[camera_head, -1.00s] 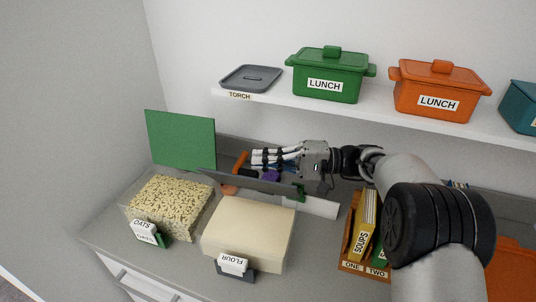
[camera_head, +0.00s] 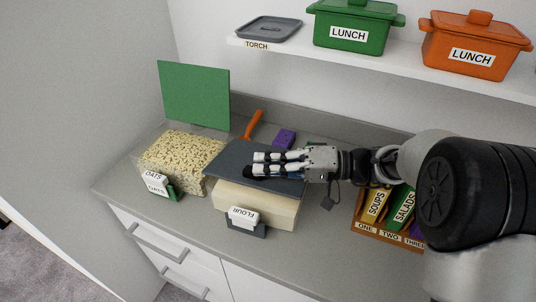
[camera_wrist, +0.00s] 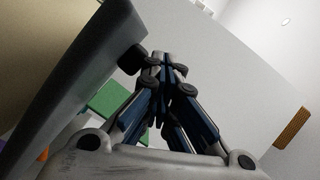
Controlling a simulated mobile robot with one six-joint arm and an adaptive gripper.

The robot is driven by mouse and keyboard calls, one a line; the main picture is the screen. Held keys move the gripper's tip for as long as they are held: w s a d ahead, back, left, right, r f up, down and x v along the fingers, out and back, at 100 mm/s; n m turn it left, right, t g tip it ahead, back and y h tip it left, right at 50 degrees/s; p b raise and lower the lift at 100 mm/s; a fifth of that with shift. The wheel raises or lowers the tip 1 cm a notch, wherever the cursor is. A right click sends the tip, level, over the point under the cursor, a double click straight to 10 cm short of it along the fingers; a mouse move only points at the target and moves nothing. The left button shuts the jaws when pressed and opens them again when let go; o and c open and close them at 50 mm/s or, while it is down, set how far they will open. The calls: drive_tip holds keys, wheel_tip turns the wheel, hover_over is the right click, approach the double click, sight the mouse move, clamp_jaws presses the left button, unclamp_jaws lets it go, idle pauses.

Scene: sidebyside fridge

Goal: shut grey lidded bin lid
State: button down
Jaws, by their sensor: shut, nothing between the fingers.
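The grey lidded bin (camera_head: 262,229) stands on the counter, with pale flour (camera_head: 255,203) in it and a FLOUR tag on its front. Its dark grey lid (camera_head: 232,160) leans forward over the back part of the bin, tilted, with the front of the flour showing below its edge. My gripper (camera_head: 250,165) is shut and empty, lying across the lid's upper side from the right; whether it touches the lid is hard to tell. In the wrist view the closed fingers (camera_wrist: 165,62) are beside a grey slab that looks like the lid (camera_wrist: 85,75), with pale flour beyond.
An oats bin (camera_head: 180,160) with its green lid (camera_head: 194,95) upright stands at left. An orange-handled thing (camera_head: 253,124) and a purple block (camera_head: 284,138) lie behind. A file rack (camera_head: 378,231) stands at right. A shelf (camera_head: 290,50) with lunch pots (camera_head: 350,25) is above.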

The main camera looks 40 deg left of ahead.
drive_tip(key=shift+s+f, duration=0.15)
drive_tip(key=shift+f, duration=0.15)
idle(0.4)
